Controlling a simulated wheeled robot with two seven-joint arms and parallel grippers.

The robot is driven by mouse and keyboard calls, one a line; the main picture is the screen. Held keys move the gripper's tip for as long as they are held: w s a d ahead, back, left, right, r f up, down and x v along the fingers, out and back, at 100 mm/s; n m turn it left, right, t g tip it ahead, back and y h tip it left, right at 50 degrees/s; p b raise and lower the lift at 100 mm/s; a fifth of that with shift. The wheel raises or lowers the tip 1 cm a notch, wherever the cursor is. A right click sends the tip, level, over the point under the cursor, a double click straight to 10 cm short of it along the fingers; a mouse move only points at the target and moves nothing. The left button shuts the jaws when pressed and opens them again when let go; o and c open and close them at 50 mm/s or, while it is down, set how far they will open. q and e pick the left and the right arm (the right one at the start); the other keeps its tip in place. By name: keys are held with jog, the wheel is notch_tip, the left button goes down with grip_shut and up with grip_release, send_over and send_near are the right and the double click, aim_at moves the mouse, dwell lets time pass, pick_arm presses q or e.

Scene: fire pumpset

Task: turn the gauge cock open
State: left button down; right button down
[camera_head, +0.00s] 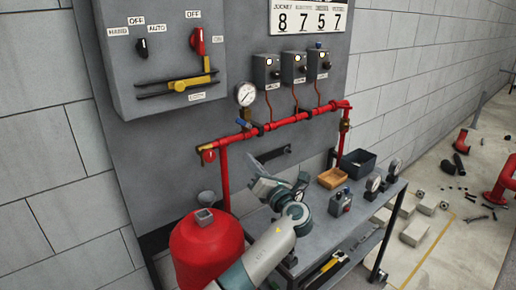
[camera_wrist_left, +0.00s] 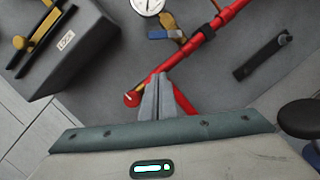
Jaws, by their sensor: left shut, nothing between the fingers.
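The gauge cock is a brass fitting under the round pressure gauge (camera_head: 245,95), with a blue lever (camera_head: 243,123) just above the red pipe. In the left wrist view, the blue lever (camera_wrist_left: 162,34) points left from the brass body (camera_wrist_left: 174,24), and part of the gauge (camera_wrist_left: 148,5) shows at the top edge. My left gripper (camera_head: 252,161) is below the pipe and apart from the cock. In the left wrist view, its fingers (camera_wrist_left: 160,78) are together and empty, below the lever. My right gripper is not in view.
The red pipe (camera_head: 285,122) runs along the panel, with a red-handled brass valve (camera_head: 207,154) at its left end. A grey switch box (camera_head: 160,55) hangs above left. A red tank (camera_head: 205,245) stands beside my arm. A bench (camera_head: 320,228) holds a wooden tray (camera_head: 332,178) and gauges.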

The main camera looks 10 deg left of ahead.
aim_at(244, 123)
pick_arm(q)
jog(key=shift+s+a+f, duration=0.1)
jog(key=shift+a, duration=0.15)
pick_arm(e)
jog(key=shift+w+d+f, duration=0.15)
pick_arm(q)
jog(key=shift+m, duration=0.3)
